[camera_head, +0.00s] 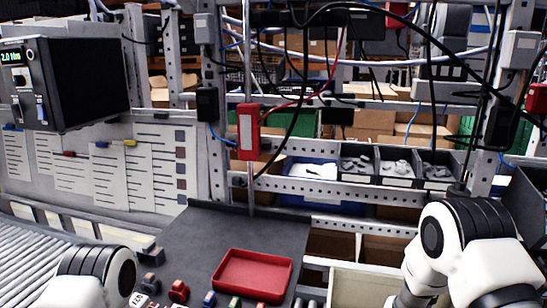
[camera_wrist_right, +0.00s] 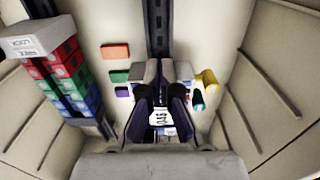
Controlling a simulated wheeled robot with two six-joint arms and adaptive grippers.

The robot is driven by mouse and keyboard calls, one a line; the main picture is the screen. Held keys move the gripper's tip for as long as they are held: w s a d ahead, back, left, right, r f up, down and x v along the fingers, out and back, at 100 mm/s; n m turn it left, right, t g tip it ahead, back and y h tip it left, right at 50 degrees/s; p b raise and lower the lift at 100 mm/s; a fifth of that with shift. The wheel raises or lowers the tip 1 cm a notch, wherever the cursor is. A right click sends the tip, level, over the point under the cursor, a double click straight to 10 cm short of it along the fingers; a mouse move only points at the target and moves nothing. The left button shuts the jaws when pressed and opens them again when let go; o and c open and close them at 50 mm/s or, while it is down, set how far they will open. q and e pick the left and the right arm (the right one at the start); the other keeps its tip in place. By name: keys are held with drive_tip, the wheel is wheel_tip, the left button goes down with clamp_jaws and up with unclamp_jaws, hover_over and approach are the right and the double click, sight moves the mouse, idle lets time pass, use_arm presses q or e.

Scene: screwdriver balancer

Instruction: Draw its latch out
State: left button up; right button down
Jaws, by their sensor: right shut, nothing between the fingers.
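No latch can be clearly made out in either view. A red tool holder or handle (camera_head: 248,132) hangs upright on a rod above the dark bench, near the middle of the head view. My right gripper (camera_wrist_right: 164,88) is shut and empty in the right wrist view, inside a beige-walled space. A small white label (camera_wrist_right: 157,117) shows between its finger links; what it belongs to is partly hidden. Several coloured pieces lie around the fingers, among them an orange one (camera_wrist_right: 115,51) and a yellow one (camera_wrist_right: 207,78). My left gripper is outside the head view; only its arm shows.
A stack of coloured blocks with a white label (camera_wrist_right: 24,44) stands left of my right gripper. In the head view, a red tray (camera_head: 252,274) lies on the dark bench (camera_head: 185,240) behind small coloured parts. A torque display box (camera_head: 65,85) is at upper left. Cables hang across the frame.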

wheel_tip(320, 180, up, 12)
drive_tip(key=p, duration=0.9)
drive_tip(key=shift+s, duration=0.45)
drive_tip(key=shift+w+a, duration=0.1)
